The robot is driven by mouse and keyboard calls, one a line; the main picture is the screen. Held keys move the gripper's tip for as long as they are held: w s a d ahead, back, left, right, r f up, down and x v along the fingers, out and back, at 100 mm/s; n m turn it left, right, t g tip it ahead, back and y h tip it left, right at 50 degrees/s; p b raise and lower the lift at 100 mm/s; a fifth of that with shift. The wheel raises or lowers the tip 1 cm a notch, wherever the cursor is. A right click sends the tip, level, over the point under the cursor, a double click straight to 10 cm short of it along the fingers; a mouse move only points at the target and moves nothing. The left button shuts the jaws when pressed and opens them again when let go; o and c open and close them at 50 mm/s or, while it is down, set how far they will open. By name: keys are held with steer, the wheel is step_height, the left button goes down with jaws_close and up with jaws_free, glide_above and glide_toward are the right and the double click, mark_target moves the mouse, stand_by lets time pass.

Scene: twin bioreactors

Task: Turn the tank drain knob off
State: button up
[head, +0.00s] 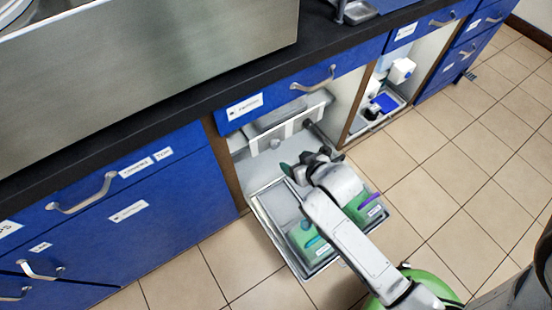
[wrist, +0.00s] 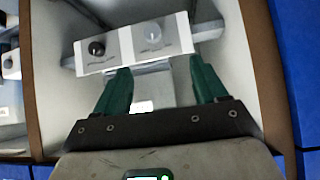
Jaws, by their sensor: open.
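A pale control panel (wrist: 125,60) is fixed inside the open cabinet bay. Small labels under both knobs are too blurred to read, so I cannot tell which is the tank drain knob. My gripper (wrist: 160,68) is open and empty, with its green fingers pointing at the panel just below the pale knob. The panel also shows in the head view (head: 285,132), with my gripper (head: 297,168) below and in front of it.
A tray (head: 262,210) with green-based containers (head: 307,238) sticks out of the bay below my arm. A brown divider (wrist: 255,70) stands close on the right in the wrist view. A drawer with a metal handle (head: 313,78) is above the bay. Tiled floor (head: 440,150) is clear at right.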

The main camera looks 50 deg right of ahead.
step_height(320, 180, down, 9)
steer(key=w+d+m+t+h+b, duration=0.1)
steer(key=w+d+t+b, duration=0.25)
steer(key=b, duration=0.45)
steer(key=t+b, duration=0.5)
steer(key=b, duration=0.2)
glide_toward(276, 147)
steer(key=shift+h, duration=0.4)
steer(key=b+x, duration=0.2)
steer(key=x, duration=0.7)
steer(key=shift+w+a+b, duration=0.1)
steer(key=shift+a+b, duration=0.05)
steer(key=shift+b, duration=0.2)
steer(key=c, duration=1.1)
steer(key=shift+o, duration=0.2)
